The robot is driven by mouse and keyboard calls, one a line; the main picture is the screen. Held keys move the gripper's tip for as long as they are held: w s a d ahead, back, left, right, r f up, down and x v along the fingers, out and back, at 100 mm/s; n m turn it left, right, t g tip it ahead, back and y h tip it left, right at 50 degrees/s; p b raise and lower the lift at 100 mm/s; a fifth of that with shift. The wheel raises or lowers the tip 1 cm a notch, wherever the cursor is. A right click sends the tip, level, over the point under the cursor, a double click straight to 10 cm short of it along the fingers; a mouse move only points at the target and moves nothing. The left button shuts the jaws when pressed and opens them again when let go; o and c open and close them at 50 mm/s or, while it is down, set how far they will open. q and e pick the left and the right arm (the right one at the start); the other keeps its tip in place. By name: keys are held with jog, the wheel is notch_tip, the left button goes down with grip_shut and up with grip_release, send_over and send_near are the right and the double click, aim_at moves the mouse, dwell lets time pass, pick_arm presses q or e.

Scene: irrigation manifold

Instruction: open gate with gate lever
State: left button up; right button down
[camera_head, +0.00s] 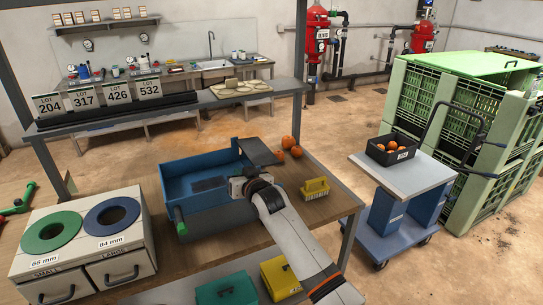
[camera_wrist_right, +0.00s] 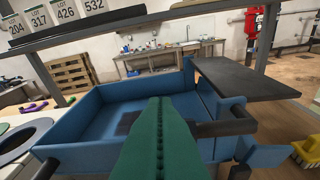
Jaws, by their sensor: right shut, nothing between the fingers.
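A blue open-topped bin (camera_head: 190,170) stands on the wooden bench; its blue wall also shows in the right wrist view (camera_wrist_right: 120,82). A green grip (camera_head: 180,222), which looks like the gate lever, is at the bin's near left corner. My right gripper (camera_head: 236,187) is shut and empty over the bin's near right part, apart from that grip in the head view. A green bar with a row of dots (camera_wrist_right: 160,140) fills the lower middle of the right wrist view; I cannot tell whether it is the same grip. The gate is not clearly distinguishable. My left gripper is out of view.
A dark flat plate (camera_head: 262,151) adjoins the bin's far right side. Oranges (camera_head: 296,152) and a yellow brush (camera_head: 315,188) lie to its right. A sorting box (camera_head: 85,245) with green and blue rings stands left. A rack shelf (camera_head: 150,108) with lot signs spans behind.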

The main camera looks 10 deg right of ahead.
jog(key=shift+a+f, duration=0.1)
jog(key=shift+f, duration=0.05)
dwell(0.4)
